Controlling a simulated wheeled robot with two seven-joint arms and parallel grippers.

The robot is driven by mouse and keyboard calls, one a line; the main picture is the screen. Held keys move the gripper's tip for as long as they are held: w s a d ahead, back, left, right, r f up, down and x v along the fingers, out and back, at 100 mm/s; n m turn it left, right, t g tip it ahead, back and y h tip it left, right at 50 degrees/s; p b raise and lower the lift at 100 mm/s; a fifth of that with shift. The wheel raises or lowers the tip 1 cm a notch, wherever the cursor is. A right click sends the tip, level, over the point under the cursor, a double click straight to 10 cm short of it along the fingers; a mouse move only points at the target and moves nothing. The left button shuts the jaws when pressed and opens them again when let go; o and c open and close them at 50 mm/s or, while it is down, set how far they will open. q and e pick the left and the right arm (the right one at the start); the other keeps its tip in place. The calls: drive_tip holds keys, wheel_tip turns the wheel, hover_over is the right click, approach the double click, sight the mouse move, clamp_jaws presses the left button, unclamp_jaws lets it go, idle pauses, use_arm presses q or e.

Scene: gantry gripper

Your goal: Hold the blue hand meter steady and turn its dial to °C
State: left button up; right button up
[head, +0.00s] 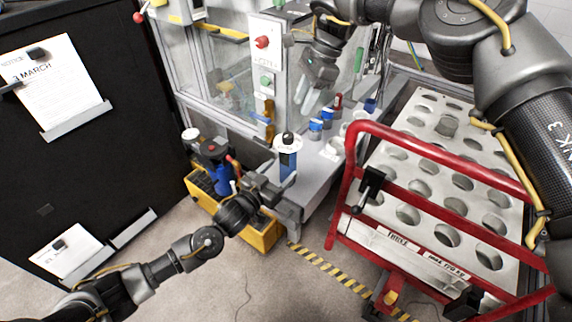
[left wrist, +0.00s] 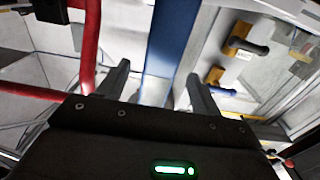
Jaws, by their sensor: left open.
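The blue hand meter (head: 288,163) stands upright at the near end of the grey bench, with a white upper part and a black dial (head: 288,138) on it. The dial's markings are too small to read. My left gripper (head: 281,192) is open just below and in front of the meter. In the left wrist view a blue upright body (left wrist: 164,45), apparently the meter, shows between the spread fingers (left wrist: 158,85); I cannot tell whether they touch it. My right gripper (head: 308,98) is above and behind the meter, fingers pointing down, apparently apart and empty.
A red-railed trolley (head: 440,204) with a holed top stands at the right. Several small blue and red items stand on the bench (head: 318,170) behind the meter. A yellow crate (head: 262,238) with tools is on the floor at the left. A glazed machine (head: 215,75) stands behind.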

sight(284, 167)
use_arm(q)
drive_tip(key=shift+x, duration=2.25)
